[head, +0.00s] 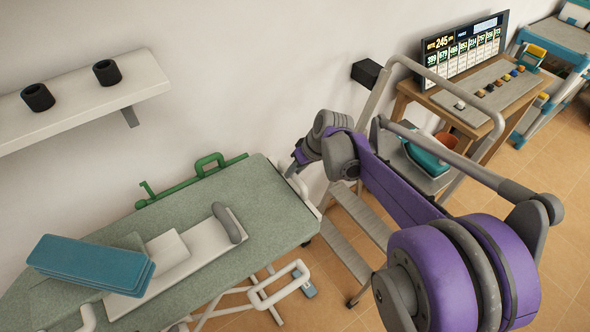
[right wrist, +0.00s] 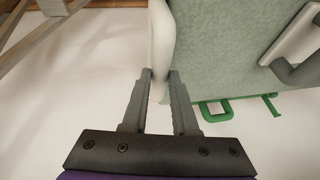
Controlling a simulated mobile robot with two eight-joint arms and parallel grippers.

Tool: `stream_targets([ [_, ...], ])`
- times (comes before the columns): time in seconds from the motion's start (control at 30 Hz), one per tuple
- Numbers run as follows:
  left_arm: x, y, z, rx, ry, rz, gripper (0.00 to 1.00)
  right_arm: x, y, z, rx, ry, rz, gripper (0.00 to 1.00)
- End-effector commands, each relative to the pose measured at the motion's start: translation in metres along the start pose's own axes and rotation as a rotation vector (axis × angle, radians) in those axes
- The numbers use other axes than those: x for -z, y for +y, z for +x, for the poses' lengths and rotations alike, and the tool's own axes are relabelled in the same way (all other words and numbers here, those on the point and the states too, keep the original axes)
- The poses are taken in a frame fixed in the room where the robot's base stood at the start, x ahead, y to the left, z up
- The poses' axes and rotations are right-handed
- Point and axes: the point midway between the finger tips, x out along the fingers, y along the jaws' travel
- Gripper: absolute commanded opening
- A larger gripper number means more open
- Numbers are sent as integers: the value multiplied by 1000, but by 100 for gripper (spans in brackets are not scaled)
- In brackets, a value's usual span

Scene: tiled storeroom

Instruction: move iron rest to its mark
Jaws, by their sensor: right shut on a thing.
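The ironing board (head: 270,205) has a green-grey cover. A pale bar (head: 303,188) runs along its right end and seems to be the iron rest; I cannot be sure. My right gripper (head: 297,164) reaches down to the bar's far end. In the right wrist view my right gripper (right wrist: 159,80) is shut on the pale bar (right wrist: 161,40) beside the cover's edge. My left gripper is not in view. I cannot make out a mark.
A teal folded stack (head: 92,264) and a pale piece with a grey roll (head: 229,222) lie on the board. A green bracket (head: 208,166) lines its wall side. A step ladder (head: 355,225) stands close to the right. A shelf (head: 85,105) holds two dark cups.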

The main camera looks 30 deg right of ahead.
Motion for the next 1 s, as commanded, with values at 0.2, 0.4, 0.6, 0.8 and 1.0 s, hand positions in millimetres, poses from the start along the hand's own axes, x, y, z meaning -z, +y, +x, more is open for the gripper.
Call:
stream_targets([
  [0.2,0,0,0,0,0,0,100,1,4,-1,-1,1,1,0],
  [0.4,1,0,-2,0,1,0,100,3,35,-7,-4,3,6,0],
  [0.6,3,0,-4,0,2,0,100,7,87,-17,-4,3,7,0],
  [0.8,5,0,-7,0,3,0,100,11,138,-26,-4,3,5,0],
  [1.0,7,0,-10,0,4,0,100,14,173,-33,-3,2,2,0],
])
